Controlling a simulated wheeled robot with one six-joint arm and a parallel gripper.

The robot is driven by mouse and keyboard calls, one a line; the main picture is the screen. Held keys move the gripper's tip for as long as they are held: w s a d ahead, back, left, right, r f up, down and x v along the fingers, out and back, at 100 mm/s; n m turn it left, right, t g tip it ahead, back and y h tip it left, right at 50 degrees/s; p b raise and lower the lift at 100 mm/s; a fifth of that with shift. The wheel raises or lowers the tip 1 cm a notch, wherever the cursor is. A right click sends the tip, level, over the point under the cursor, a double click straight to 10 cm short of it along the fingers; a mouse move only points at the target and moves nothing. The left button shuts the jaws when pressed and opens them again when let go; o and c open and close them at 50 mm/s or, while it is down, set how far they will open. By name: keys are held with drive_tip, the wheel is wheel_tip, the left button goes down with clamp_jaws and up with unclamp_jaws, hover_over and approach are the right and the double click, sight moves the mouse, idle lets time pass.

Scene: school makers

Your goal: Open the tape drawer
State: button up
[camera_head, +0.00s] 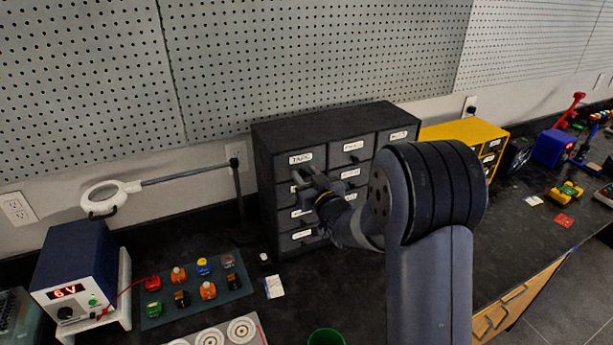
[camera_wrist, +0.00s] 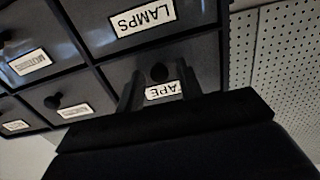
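The tape drawer (camera_head: 300,158) is the top left drawer of a black drawer cabinet (camera_head: 285,130); its front looks flush with the others. In the wrist view, which is turned upside down, the tape drawer's label (camera_wrist: 163,91) is partly covered by my gripper, and its dark round knob (camera_wrist: 159,72) shows just above the label. My gripper (camera_wrist: 159,78) is open, with one finger on each side of the knob and a gap visible around it. In the head view my gripper (camera_head: 306,177) is at the cabinet's left column, its tips partly hidden by my wrist.
A lamps drawer (camera_wrist: 140,22) adjoins the tape drawer. A magnifier arm (camera_head: 185,175) stands left of the cabinet. A blue power supply (camera_head: 75,270), a mat with small parts (camera_head: 160,318) and a green cup (camera_head: 326,337) are on the bench. A yellow drawer unit (camera_head: 460,130) stands right.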

clamp_jaws()
idle(0.3)
drive_tip(key=b+v, duration=0.5)
drive_tip(key=v, duration=0.7)
drive_tip(key=shift+s, duration=0.2)
drive_tip(key=shift+r, duration=0.1)
drive_tip(key=shift+o, duration=0.8)
unclamp_jaws()
